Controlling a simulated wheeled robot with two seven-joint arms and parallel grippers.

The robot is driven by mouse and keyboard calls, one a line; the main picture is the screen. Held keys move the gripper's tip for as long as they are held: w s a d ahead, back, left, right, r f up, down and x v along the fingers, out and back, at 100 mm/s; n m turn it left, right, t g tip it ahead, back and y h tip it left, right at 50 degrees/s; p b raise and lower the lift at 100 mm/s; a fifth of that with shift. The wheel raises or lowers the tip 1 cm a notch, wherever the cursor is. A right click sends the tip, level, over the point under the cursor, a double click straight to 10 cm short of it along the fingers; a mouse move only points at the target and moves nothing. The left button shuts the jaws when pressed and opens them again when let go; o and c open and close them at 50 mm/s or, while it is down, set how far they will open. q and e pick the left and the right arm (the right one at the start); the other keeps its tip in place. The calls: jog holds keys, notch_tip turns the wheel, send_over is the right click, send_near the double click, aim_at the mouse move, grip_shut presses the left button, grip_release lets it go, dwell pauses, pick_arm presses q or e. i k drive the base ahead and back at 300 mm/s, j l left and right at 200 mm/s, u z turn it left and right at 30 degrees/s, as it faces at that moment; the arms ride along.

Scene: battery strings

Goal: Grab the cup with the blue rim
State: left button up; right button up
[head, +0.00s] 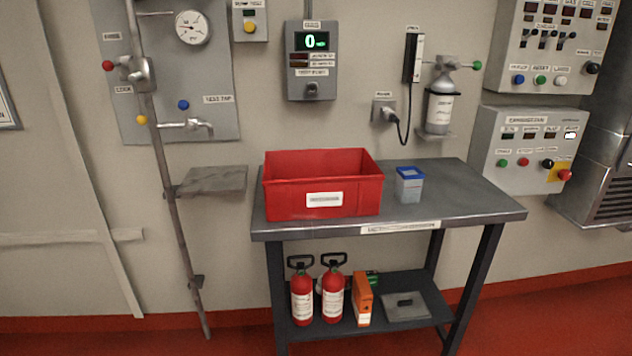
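The cup with the blue rim (409,188) stands upright on the grey metal table (460,205), just right of a red bin. Its body is pale grey and looks square-sided, with a small light label on the front. The blue rim faces up, and nothing covers the cup. Neither of my grippers shows in the head view.
The red bin (280,203) takes up the table's left half, close to the cup. The tabletop right of the cup is clear. Fire extinguishers (302,300) and an orange box (362,298) stand on the lower shelf (440,300). Control panels (530,150) hang on the wall at right.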

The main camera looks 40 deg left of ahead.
aim_at(409, 179)
jog(key=u, duration=0.65)
